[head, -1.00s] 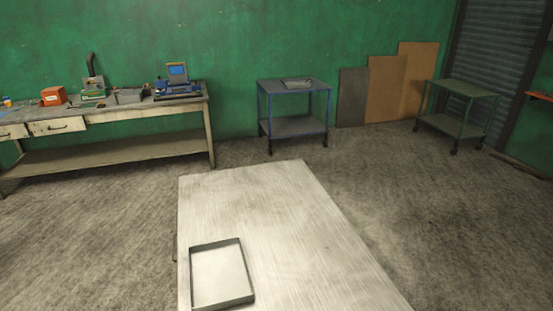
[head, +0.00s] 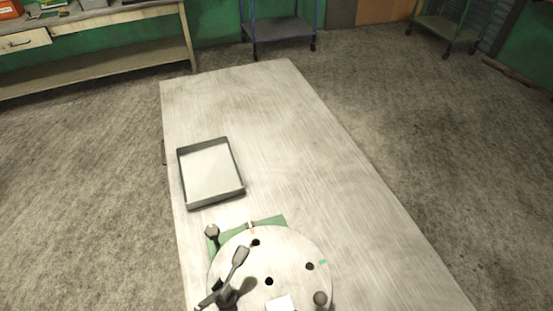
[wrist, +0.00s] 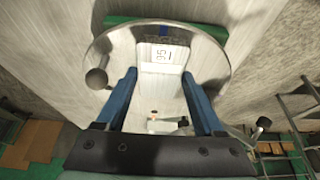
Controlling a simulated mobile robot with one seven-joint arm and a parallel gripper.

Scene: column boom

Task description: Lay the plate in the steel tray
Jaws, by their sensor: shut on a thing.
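The steel tray (head: 243,196), a shallow grey rectangular tray with a pale floor, lies on the table's left side in the head view. Its inside looks empty. My gripper (wrist: 159,75) shows in the wrist view with two blue fingers, shut on a pale rectangular plate (wrist: 162,68) with a dark printed marking. The plate lies over a round metal disc (wrist: 213,60); I cannot tell whether it touches it. In the head view a white piece (head: 281,303), probably the plate, is cut by the bottom edge. My gripper does not show there.
The round disc (head: 290,250), with dark holes, knobs and a lever clamp (head: 237,262), stands on a green base (head: 270,220) just in front of the tray. The pale table (head: 300,150) is bare behind and right of the tray. A workbench (head: 110,60) and carts stand beyond.

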